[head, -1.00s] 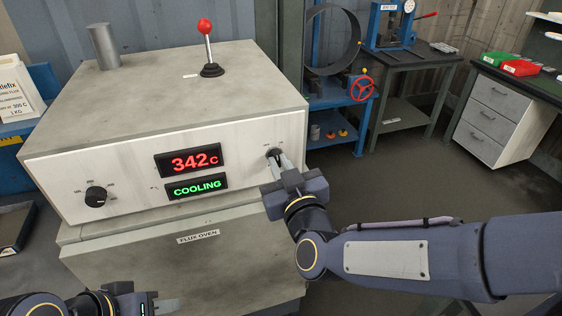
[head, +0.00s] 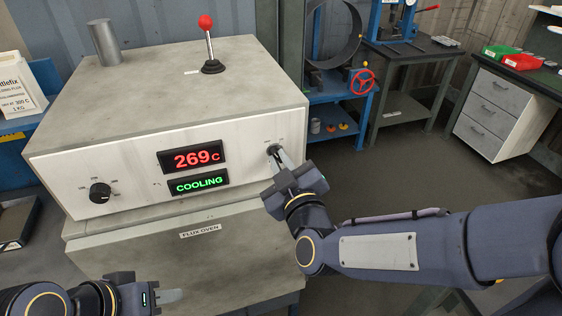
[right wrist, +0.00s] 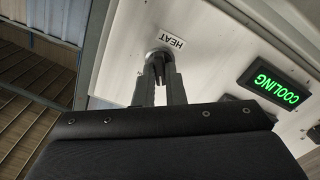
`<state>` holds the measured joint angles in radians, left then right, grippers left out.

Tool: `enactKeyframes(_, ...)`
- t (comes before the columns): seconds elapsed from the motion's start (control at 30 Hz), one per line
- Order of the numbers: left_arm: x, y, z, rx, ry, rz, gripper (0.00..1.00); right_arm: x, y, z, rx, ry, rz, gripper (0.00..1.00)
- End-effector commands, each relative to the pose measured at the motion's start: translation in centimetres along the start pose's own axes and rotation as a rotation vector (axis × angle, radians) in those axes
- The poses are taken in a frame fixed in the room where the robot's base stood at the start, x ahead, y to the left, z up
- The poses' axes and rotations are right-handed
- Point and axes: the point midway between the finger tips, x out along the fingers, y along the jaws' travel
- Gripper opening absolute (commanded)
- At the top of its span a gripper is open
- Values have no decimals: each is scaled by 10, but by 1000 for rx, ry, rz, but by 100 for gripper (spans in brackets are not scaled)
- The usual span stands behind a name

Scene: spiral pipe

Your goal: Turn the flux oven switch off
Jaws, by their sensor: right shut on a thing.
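The flux oven (head: 120,160) stands at the left of the head view. Its displays read 269 C in red (head: 192,158) and COOLING in green (head: 200,183). The oven switch (head: 272,150) is at the right end of the front panel, mostly hidden by my right gripper (head: 279,158). In the right wrist view, the gripper's fingers (right wrist: 160,80) are closed around the switch (right wrist: 159,57), beside a HEAT label (right wrist: 174,43). My left gripper (head: 168,296) is low at the front left, away from the panel; its finger gap is not clear.
A black dial (head: 100,193) is at the panel's left. A red-knobbed lever (head: 207,40) and a metal cylinder (head: 103,43) stand on the oven top. A blue stand (head: 335,100) with a red handwheel (head: 362,82) is behind right. Floor at the right is open.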

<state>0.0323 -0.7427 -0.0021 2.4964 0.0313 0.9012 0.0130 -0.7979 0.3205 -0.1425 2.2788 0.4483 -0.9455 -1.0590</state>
Motion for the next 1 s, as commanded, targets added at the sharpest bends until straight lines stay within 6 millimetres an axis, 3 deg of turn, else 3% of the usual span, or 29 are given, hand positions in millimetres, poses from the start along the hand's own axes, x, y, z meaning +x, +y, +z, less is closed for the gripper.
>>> enactKeyframes(0.17, 0, 0, 0, 0, 0, 0, 36, 0, 0, 0, -3, 1, -1, 0)
enactKeyframes(0.2, 0, 0, 0, 0, 0, 0, 36, 0, 0, 0, -3, 1, -1, 11)
enactKeyframes(0.37, 0, 0, 0, 0, 0, 0, 36, 0, 0, 0, -2, 0, -1, 32)
enactKeyframes(0.7, 1, 0, 0, 0, 0, 0, 36, -4, 0, 0, 0, 1, -1, 32)
enactKeyframes(1.0, 6, -3, 3, 0, 0, 0, 36, -52, -1, 0, 1, 3, -2, 32)
